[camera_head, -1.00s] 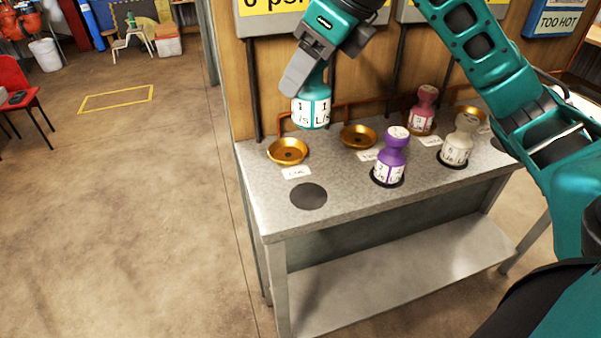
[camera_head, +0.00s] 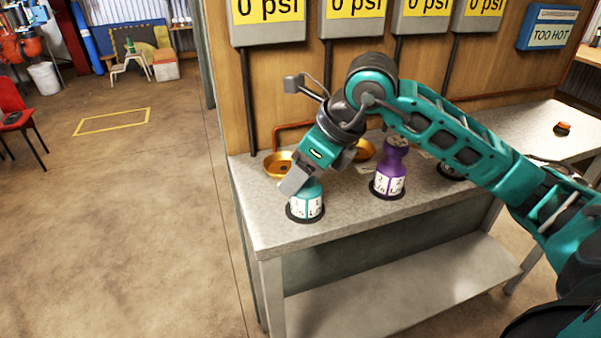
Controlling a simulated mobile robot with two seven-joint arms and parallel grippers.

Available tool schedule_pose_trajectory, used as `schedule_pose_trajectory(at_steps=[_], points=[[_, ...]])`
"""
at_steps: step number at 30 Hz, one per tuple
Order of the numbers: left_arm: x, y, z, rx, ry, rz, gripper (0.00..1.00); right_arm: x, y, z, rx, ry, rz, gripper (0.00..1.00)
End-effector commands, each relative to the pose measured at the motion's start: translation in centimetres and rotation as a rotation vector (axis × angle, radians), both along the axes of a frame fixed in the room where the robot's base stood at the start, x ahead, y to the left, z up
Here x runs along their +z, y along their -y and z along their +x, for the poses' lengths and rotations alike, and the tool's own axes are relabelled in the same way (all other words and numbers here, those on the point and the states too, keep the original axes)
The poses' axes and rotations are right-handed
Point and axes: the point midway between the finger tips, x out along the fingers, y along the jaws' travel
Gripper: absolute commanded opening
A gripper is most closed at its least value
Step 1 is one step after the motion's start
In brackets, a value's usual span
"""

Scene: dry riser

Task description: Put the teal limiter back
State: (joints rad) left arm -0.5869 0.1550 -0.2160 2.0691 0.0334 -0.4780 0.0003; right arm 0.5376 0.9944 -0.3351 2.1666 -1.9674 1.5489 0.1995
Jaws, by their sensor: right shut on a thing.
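The teal limiter (camera_head: 308,203), with white label patches, stands upright at the front left of the bench, on or just over the dark round spot (camera_head: 291,217) there. My right gripper (camera_head: 297,182) is shut on its top from above and hides its neck. The brass cup (camera_head: 276,166) behind it is partly covered by the gripper. My left gripper is not in view.
A purple limiter (camera_head: 391,170) stands on its dark spot to the right. A second brass cup (camera_head: 364,151) is behind it, partly hidden. My right arm covers the bench's middle right. Gauge boxes reading 0 psi (camera_head: 266,22) hang behind.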

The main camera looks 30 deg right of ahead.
Motion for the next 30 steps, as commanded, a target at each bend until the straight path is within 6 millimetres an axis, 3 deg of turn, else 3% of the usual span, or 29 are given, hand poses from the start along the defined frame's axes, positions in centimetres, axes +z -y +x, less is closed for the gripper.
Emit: schedule_pose_trajectory(at_steps=[8, 9, 17, 25, 30], points=[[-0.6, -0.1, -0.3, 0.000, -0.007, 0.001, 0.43, -0.2, 0.0, 0.0, 0.000, 0.003, 0.000, 0.09], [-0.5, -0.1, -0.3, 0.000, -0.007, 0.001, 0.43, -0.2, 0.0, 0.0, 0.000, 0.001, 0.001, 0.54], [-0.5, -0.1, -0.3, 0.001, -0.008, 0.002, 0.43, -0.1, 0.0, 0.0, 0.000, 0.000, 0.000, 0.79], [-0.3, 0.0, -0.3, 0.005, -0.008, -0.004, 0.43, 0.0, 0.0, 0.0, 0.000, 0.001, 0.001, 0.79], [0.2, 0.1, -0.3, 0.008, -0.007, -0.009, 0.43, 1.6, 0.5, -0.5, -0.001, 0.005, -0.002, 0.79]])
